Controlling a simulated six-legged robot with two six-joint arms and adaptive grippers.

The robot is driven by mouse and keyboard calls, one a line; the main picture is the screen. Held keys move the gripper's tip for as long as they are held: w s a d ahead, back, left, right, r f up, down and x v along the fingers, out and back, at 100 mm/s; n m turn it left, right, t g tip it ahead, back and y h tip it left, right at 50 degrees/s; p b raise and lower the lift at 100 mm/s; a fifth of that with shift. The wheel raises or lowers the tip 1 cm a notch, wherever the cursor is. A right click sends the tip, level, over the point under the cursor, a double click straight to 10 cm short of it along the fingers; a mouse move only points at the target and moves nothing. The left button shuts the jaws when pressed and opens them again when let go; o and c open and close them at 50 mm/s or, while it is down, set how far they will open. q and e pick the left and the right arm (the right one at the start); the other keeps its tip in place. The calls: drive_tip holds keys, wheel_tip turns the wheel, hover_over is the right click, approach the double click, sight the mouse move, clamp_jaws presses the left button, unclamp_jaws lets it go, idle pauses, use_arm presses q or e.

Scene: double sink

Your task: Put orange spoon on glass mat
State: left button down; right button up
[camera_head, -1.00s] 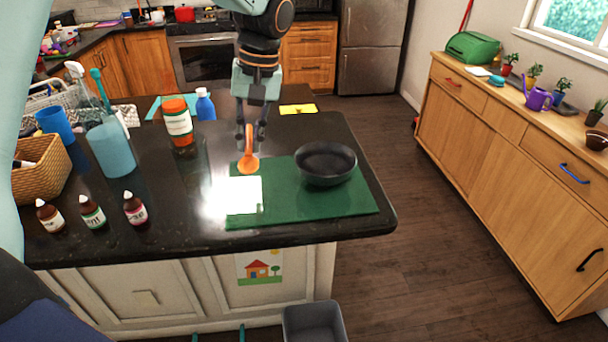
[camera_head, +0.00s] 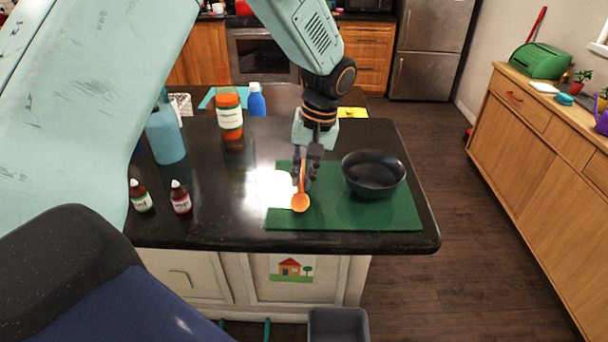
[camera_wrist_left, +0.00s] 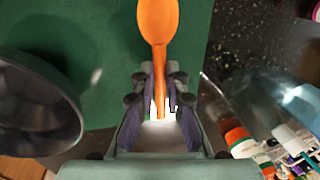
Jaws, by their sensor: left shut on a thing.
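The orange spoon (camera_head: 300,202) is held by its handle in my left gripper (camera_head: 305,168), its bowl end pointing down toward the camera side. In the left wrist view the spoon (camera_wrist_left: 158,22) stands out beyond the fingers, with its handle between them (camera_wrist_left: 159,95). The green mat (camera_head: 345,217) lies on the dark counter, and the spoon is over its left part. I cannot tell whether the spoon touches the mat. The mat also fills the upper left of the wrist view (camera_wrist_left: 105,60). My right gripper is not in view.
A black bowl (camera_head: 373,174) stands on the mat, just right of my left gripper. An orange-capped bottle (camera_head: 230,122), a blue bottle (camera_head: 257,101), a spray bottle (camera_head: 166,138) and small brown bottles (camera_head: 180,199) stand to the left. The mat's front strip is clear.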

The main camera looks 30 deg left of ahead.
use_arm(q)
drive_tip(key=shift+w+d+f, duration=0.2)
drive_tip(key=shift+f, duration=0.2)
drive_tip(key=shift+s+a+f, duration=0.25)
drive_tip(key=shift+s+a, duration=0.05)
drive_tip(key=shift+a, duration=0.05)
drive_tip(key=c, duration=1.7)
unclamp_jaws()
drive_tip(key=shift+d, duration=0.15)
drive_tip(key=shift+o, duration=0.2)
drive_tip(key=shift+w+d+f, duration=0.1)
drive_tip(key=shift+w, duration=0.1)
drive_tip(key=shift+r, duration=0.5)
wheel_tip(320, 180, up, 12)
drive_tip(key=w+d+b, duration=0.1)
drive_tip(key=shift+w+d+f, duration=0.2)
drive_tip(key=shift+d+f, duration=0.05)
drive_tip(key=shift+d, duration=0.1)
